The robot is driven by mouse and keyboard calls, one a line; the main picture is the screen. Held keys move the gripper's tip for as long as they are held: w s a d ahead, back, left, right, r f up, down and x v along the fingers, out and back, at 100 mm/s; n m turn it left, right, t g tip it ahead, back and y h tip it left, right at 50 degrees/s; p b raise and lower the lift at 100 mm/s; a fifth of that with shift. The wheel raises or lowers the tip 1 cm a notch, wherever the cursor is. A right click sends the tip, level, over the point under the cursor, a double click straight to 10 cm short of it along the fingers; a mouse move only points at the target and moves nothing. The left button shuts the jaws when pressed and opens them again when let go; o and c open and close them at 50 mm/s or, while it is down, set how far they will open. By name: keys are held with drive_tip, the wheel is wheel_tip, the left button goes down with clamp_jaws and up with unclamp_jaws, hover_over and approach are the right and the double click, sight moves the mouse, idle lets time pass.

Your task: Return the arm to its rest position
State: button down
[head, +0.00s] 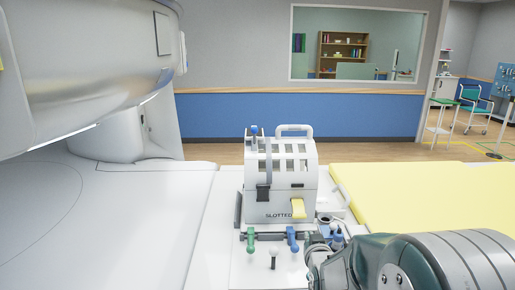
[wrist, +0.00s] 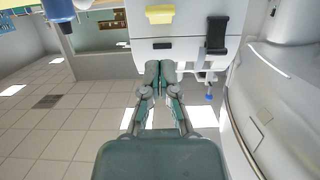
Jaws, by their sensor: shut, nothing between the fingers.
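My arm (head: 430,265) reaches in from the lower right in the head view, beside the white slotted box. In the wrist view my gripper (wrist: 160,75) shows in the middle, its two fingers together and nothing held between them. The fingertips appear just in front of the white box's face in that view; I cannot tell whether they touch it. In the head view the gripper's end is hard to make out at the lower right.
The slotted box (head: 280,206) has a yellow tab (head: 298,208) and a black latch (head: 263,193). Green (head: 250,240) and blue (head: 292,239) handles stand before it. A yellow pad (head: 430,190) lies right; the large white scanner (head: 90,70) stands left.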

drive_tip(key=s+r+g, duration=0.3)
drive_tip(key=s+g, duration=0.1)
drive_tip(key=s, duration=1.2)
drive_tip(key=s+r+g, duration=0.4)
drive_tip(key=s+g, duration=0.1)
drive_tip(key=s, duration=1.1)
drive_tip(key=shift+s+g, duration=0.2)
drive_tip(key=shift+g, duration=0.1)
drive_tip(key=shift+a+r, duration=0.1)
